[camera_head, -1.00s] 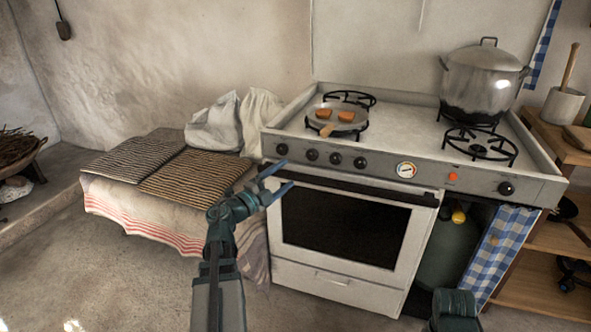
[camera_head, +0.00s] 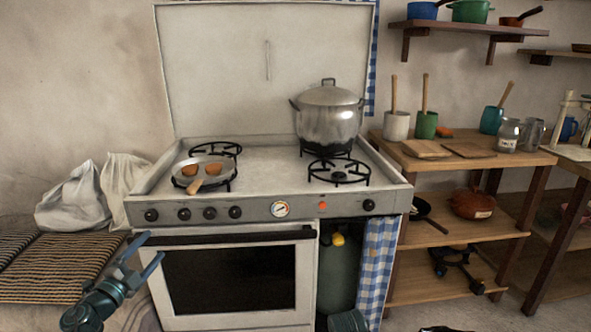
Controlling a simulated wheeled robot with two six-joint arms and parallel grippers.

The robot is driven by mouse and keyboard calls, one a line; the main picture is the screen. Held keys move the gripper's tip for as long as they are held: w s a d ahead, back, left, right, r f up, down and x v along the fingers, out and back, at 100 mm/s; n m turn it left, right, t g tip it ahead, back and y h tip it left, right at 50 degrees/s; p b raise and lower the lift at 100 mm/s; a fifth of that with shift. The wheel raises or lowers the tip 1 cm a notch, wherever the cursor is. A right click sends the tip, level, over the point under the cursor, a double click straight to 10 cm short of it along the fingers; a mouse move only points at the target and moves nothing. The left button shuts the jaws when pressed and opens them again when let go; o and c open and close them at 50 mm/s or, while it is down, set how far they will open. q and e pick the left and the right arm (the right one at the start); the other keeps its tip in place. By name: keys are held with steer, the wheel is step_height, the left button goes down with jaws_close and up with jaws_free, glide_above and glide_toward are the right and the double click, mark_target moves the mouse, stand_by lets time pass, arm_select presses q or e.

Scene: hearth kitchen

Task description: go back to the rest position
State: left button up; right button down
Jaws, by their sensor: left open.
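My left gripper (camera_head: 148,252) is at the lower left, in front of the left edge of the white stove (camera_head: 262,288). Its two fingers are spread apart with nothing between them. It is below the knob panel and apart from the pan. A dark teal part of my right arm (camera_head: 347,321) shows at the bottom edge, in front of the gas bottle. My right gripper itself is not seen.
A frying pan (camera_head: 213,176) with brown pieces sits on the front left burner. A big lidded pot (camera_head: 329,116) stands at the back right. A wooden shelf unit (camera_head: 468,239) is to the right. A striped cushion (camera_head: 58,266) and white sacks (camera_head: 76,199) are left.

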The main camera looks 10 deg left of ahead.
arm_select(q)
steer(key=w+d+r+n+y, duration=0.1)
steer(key=w+d+n+y, duration=0.1)
steer(key=w+n+y, duration=0.4)
steer(key=d+f+n+g+y, duration=0.2)
steer(key=d+f+n+g, duration=0.7)
steer(key=d+f, duration=0.65)
steer(key=s+d+f+m+g+h, duration=0.15)
steer(key=s+d+f+g, duration=0.35)
steer(key=s+d, duration=0.5)
steer(key=s+d+f+m+g+h, duration=0.1)
steer(key=s+d+f+g+h, duration=0.3)
steer(key=s+d, duration=0.65)
step_height(320, 180, up, 34)
steer(key=d+g+y+p, duration=0.1)
steer(key=d+p, duration=0.1)
steer(key=p, duration=3.2)
steer(key=shift+w+p, duration=0.3)
steer(key=shift+w, duration=0.05)
steer(key=shift+f, duration=0.1)
